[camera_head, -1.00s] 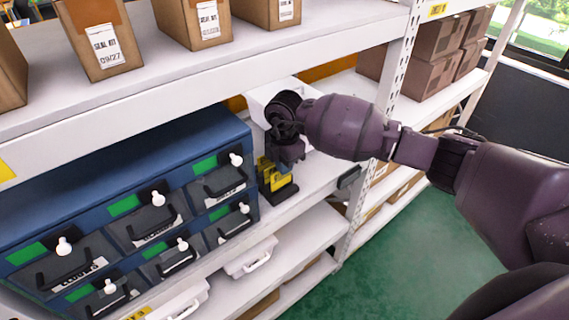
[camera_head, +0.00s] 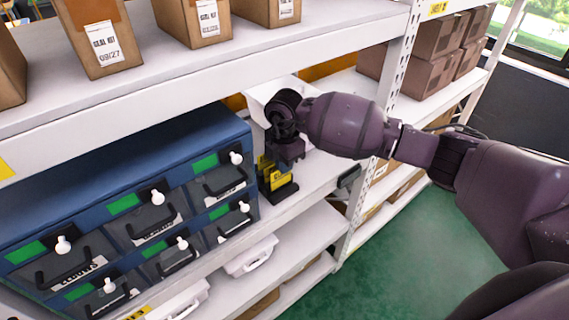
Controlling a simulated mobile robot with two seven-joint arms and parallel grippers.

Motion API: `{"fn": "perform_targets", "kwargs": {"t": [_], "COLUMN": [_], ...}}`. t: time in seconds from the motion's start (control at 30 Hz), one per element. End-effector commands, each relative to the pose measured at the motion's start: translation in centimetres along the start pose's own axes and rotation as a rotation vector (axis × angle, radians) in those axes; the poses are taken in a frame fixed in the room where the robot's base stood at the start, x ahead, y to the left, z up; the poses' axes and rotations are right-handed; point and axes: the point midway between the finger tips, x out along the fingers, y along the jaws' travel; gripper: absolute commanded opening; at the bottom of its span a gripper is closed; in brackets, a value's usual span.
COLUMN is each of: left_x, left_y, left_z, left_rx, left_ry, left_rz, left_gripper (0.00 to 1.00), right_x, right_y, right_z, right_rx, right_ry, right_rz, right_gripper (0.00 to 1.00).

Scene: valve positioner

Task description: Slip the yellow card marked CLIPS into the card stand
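A yellow card (camera_head: 279,178) sits low at the black card stand (camera_head: 282,192) on the middle shelf, just right of the blue drawer cabinet. Its marking is too small to read. Another yellow patch shows just left of it, and I cannot tell whether it is a second card. My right gripper (camera_head: 287,155) points down right above the card and stand. Its fingers are dark and small, so I cannot tell whether they are shut on the card or clear of it. My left gripper is out of view.
The blue cabinet (camera_head: 120,150) with several labelled drawers and white knobs fills the left of the shelf. A white bin (camera_head: 262,98) stands behind my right gripper. The upper shelf (camera_head: 200,75) with cardboard boxes overhangs. Free shelf surface (camera_head: 318,178) lies right of the stand.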

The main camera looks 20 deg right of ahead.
Motion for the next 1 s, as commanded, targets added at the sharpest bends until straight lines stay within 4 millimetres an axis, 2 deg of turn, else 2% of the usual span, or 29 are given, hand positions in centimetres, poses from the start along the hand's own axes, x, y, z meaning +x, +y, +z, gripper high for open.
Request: {"fn": "perform_targets", "kwargs": {"t": [1.0], "left_x": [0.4], "left_y": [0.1], "left_z": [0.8], "left_rx": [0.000], "left_ry": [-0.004], "left_rz": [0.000], "left_gripper": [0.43], "right_x": [1.0], "right_y": [0.0], "right_z": [0.0], "right_rx": [0.000], "right_ry": [0.000], "right_rz": [0.000], "right_gripper": [0.00]}}
